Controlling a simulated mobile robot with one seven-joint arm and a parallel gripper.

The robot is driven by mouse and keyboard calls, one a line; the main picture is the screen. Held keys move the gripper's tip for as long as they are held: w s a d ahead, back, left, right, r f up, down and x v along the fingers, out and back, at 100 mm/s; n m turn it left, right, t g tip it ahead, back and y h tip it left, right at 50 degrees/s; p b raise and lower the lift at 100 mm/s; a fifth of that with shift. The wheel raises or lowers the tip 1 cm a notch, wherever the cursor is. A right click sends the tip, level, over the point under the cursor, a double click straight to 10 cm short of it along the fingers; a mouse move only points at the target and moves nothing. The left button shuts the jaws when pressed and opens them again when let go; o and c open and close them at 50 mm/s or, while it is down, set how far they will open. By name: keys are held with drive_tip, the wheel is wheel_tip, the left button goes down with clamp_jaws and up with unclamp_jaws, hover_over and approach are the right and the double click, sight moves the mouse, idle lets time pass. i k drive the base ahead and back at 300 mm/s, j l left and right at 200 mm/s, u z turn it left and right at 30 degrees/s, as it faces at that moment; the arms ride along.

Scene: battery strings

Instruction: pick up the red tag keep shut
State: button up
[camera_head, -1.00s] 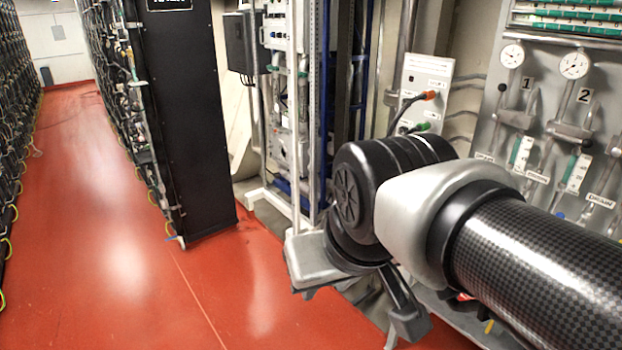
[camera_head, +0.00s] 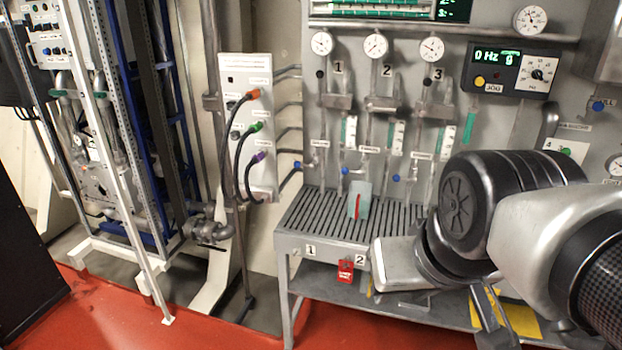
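The tag is in full view.
The slatted bench (camera_head: 300,215) carries a clear piece with a red strip (camera_head: 358,202). Behind it stands a panel with gauges (camera_head: 376,46) and valves. A socket box with cables (camera_head: 248,125) is left of it. Red floor (camera_head: 120,315) is open at lower left.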

sight(344, 275)
drive_tip(key=l+u, duration=0.35)
drive_tip(key=l, duration=0.55)
drive_tip(key=i, duration=0.55)
drive_tip(key=i+j+z, duration=0.15)
drive_tip(key=z, duration=0.35)
drive_tip(key=i+j+z, duration=0.55)
drive_tip(key=z, duration=0.4)
drive_tip(key=k+j, duration=0.05)
drive_tip(key=j, duration=0.05)
